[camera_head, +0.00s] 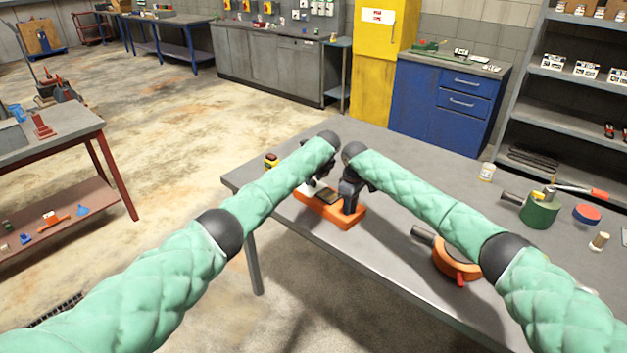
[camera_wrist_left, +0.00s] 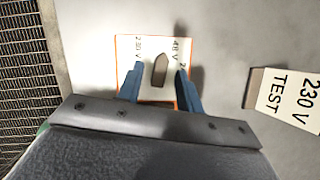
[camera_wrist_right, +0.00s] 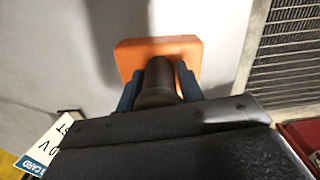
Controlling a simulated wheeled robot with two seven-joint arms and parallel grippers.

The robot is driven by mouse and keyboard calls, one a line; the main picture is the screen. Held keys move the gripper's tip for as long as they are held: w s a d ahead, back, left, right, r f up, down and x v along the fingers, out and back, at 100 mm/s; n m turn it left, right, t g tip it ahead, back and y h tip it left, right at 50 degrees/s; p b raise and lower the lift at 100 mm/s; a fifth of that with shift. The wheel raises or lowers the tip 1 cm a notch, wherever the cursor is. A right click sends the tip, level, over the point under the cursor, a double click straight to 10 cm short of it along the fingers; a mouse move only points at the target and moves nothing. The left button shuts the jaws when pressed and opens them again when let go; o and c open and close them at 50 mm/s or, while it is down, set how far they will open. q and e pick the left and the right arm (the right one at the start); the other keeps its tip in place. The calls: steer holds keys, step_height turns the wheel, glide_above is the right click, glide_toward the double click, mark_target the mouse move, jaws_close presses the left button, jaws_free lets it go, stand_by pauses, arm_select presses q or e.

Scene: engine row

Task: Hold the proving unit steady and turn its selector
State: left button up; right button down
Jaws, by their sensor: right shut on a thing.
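The proving unit (camera_head: 318,204) is an orange block on the grey table. In the left wrist view its white, orange-edged dial face (camera_wrist_left: 126,45) carries "230 V" and "48 V"; another marking is partly hidden. The dark selector (camera_wrist_left: 160,71) has its pointed end toward the picture's top, between those two labels. My left gripper (camera_wrist_left: 159,76) is open, its blue fingers either side of the selector with gaps. My right gripper (camera_wrist_right: 155,92) is shut on a dark upright handle (camera_wrist_right: 156,85) on the unit's orange body (camera_wrist_right: 190,50). In the head view both grippers partly hide the unit.
A "230 V TEST" card (camera_wrist_left: 287,98) lies beside the unit; it also shows in the right wrist view (camera_wrist_right: 45,145). An orange round tool (camera_head: 452,262), a green cylinder (camera_head: 540,210) and a pale cup (camera_head: 487,172) stand to the right.

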arm_select(q)
steer(key=shift+w+a+f, duration=0.1)
steer(key=shift+w+f, duration=0.05)
steer(key=shift+f, duration=0.25)
jaws_close()
steer(key=shift+m, duration=0.3)
steer(key=m+h, duration=0.1)
steer(key=m, duration=0.2)
steer(key=shift+a+t, duration=0.15)
steer(key=shift+t, duration=0.25)
steer(key=shift+m+h, duration=0.9)
steer(key=shift+m, duration=1.2)
